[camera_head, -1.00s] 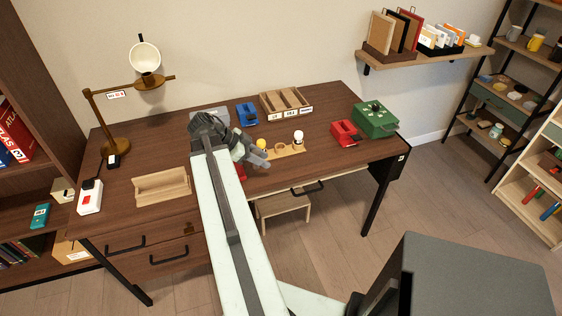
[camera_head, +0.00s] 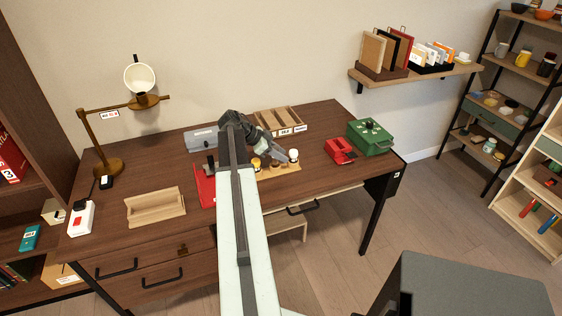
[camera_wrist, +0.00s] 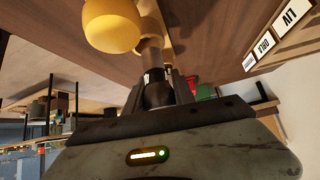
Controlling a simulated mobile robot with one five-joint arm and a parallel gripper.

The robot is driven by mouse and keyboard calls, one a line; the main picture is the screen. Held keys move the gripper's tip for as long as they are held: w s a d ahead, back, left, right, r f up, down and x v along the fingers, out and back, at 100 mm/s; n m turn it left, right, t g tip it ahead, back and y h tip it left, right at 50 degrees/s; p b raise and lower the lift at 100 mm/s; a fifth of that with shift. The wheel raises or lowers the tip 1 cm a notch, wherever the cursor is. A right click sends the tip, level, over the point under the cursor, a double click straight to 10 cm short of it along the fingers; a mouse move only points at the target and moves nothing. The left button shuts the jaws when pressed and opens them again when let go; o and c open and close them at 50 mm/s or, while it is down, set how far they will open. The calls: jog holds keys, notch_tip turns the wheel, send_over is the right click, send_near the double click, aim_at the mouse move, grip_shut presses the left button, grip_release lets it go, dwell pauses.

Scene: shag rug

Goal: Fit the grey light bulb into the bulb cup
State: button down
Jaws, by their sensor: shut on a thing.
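In the wrist view my gripper (camera_wrist: 158,90) is shut on the grey light bulb (camera_wrist: 152,56), of which a narrow grey part shows beyond the fingertips. In the head view my gripper (camera_head: 272,151) is above the wooden bulb board (camera_head: 282,170), and the arm hides most of the held bulb. A yellow bulb (camera_head: 256,163) stands at the board's left end; it is large at the top of the wrist view (camera_wrist: 112,24). A white bulb (camera_head: 293,155) stands at the right end. The bulb cup between them is mostly hidden, so I cannot tell whether the grey bulb touches it.
A wooden divided box (camera_head: 282,124) stands behind the board. A red box (camera_head: 341,151) and a green box (camera_head: 370,137) are to the right. A red item (camera_head: 204,187) and a wooden tray (camera_head: 155,207) are to the left.

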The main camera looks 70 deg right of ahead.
notch_tip(320, 180, down, 4)
jog(key=b, duration=0.3)
jog(key=shift+b, duration=0.35)
jog(key=shift+r, duration=0.25)
jog(key=shift+f, duration=0.2)
jog(key=c, duration=1.1)
grip_release()
jog(key=shift+o, duration=0.2)
jog(key=shift+r, duration=0.15)
